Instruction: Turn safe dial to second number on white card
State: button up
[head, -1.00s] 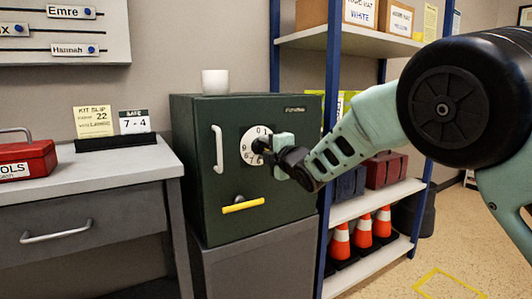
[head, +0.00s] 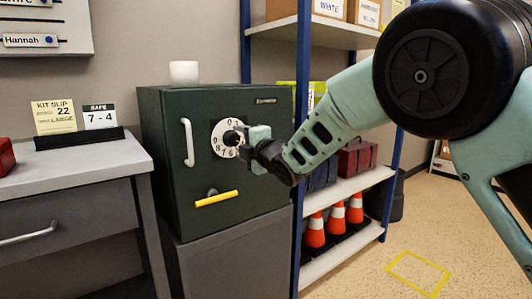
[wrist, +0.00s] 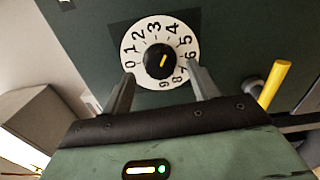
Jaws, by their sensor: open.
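The dark green safe (head: 165,205) stands on a grey cabinet. Its white dial (head: 219,133), numbered round the edge, has a black knob at its centre. In the wrist view the dial (wrist: 136,53) shows fully, and the knob (wrist: 160,58) has a yellow mark lying roughly along the line through 4 and 9; which end points is unclear. My gripper (wrist: 161,73) is open, with one finger on each side of the knob and visible gaps to it. In the head view my gripper (head: 244,138) is at the dial's right side. The white card (head: 100,117) reads "SAFE 7 - 4".
The safe has a pale handle (head: 188,142) left of the dial and a yellow lever (head: 216,198) below it. A white mug (head: 184,73) stands on top. A yellow kit slip (head: 54,116) is beside the card on the desk. A shelf post (head: 299,150) rises just right of the safe.

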jog(key=v, duration=1.5)
jog(key=shift+p, duration=0.3)
